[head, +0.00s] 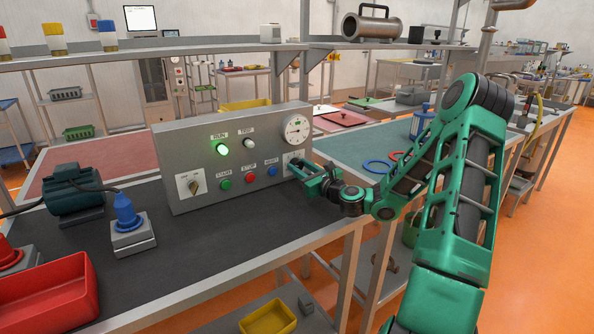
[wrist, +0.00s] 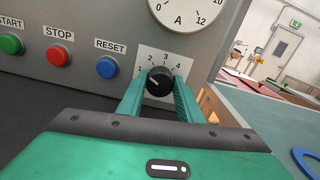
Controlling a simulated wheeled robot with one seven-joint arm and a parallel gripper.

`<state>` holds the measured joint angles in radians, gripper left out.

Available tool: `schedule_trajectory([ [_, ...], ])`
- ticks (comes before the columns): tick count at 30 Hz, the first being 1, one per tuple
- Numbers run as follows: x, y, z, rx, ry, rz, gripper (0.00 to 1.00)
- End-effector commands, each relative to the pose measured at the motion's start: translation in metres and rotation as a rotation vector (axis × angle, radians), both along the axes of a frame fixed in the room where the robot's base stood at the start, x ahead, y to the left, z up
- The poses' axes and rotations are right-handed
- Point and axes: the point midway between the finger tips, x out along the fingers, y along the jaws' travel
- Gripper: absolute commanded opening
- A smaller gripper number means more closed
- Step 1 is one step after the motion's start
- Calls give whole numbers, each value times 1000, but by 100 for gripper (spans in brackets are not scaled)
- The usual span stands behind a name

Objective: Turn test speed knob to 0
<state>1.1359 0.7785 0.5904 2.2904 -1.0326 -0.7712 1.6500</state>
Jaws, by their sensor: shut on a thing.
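The test speed knob (wrist: 160,82) is a round black knob on a white scale plate (wrist: 178,61) marked with numbers, 1 to 4 readable in the wrist view. My gripper (wrist: 159,90) is shut on the knob, with one green finger on each side. The knob's pointer is hard to make out, so I cannot tell its setting. In the head view my gripper (head: 300,169) reaches the right end of the grey control panel (head: 190,147) and hides the knob.
Left of the knob are the blue RESET (wrist: 107,67), red STOP (wrist: 57,55) and green START (wrist: 11,44) buttons. A round gauge (wrist: 186,12) marked A sits above. The panel carries a lit green RUN lamp (head: 222,149) and a rotary switch (head: 192,186) at its left.

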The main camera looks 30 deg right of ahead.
Motion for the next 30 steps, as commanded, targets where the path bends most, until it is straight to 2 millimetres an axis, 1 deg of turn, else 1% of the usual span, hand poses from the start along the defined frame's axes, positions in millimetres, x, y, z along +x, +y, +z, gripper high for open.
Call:
schedule_trajectory([
  [15,1,3,0,-420,-15,4,10],
  [22,0,3,0,-542,-20,4,10],
  [30,0,3,0,-606,-23,4,10],
])
